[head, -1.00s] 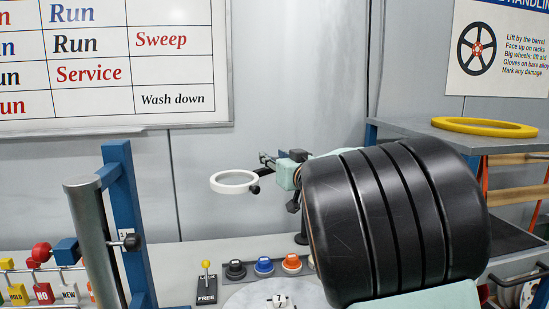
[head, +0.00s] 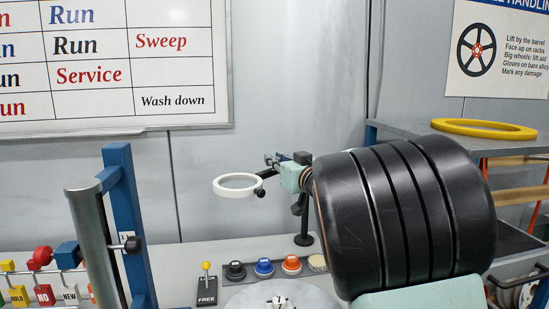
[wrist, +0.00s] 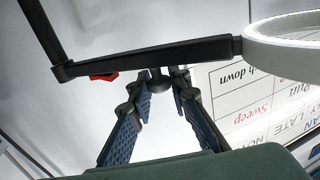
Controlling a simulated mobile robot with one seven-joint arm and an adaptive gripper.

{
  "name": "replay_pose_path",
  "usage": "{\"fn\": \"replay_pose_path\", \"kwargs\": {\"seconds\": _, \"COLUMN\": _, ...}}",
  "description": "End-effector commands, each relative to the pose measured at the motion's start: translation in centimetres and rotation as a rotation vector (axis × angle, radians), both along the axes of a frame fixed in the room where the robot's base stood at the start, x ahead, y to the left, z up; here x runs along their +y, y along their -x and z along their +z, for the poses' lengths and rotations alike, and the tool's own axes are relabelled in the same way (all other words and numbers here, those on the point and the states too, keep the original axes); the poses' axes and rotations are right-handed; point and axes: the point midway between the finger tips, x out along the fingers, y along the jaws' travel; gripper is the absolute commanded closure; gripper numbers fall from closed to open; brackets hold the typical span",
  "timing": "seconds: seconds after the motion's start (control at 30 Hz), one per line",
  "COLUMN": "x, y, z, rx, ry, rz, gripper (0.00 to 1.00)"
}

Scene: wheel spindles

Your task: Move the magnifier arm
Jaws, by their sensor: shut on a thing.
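The magnifier has a white ring (head: 237,185) with a black joint at its right side, raised above the bench in the head view. In the wrist view the white ring (wrist: 285,48) is at the upper right, joined to the black magnifier arm (wrist: 150,58). A dark round knob (wrist: 158,83) hangs under that arm. My gripper (wrist: 162,88) has its two blue-padded fingers closed around this knob. In the head view a black upright post (head: 303,225) stands on the bench; my arm hides part of the magnifier linkage.
A blue frame (head: 128,225) with a metal cylinder stands at the left. Coloured dials (head: 264,268), a lever marked FREE (head: 206,285) and a round plate (head: 280,298) lie on the bench below the ring. A shelf with a yellow ring (head: 484,129) is at the right.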

Motion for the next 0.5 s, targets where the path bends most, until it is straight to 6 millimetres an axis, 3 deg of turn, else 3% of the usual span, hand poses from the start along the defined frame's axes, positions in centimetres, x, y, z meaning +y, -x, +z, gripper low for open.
{"fn": "replay_pose_path", "kwargs": {"seconds": 0.5, "x": -3.6, "y": 2.0, "z": 0.2, "rx": 0.004, "ry": 0.0, "rz": 0.256, "gripper": 1.0}}
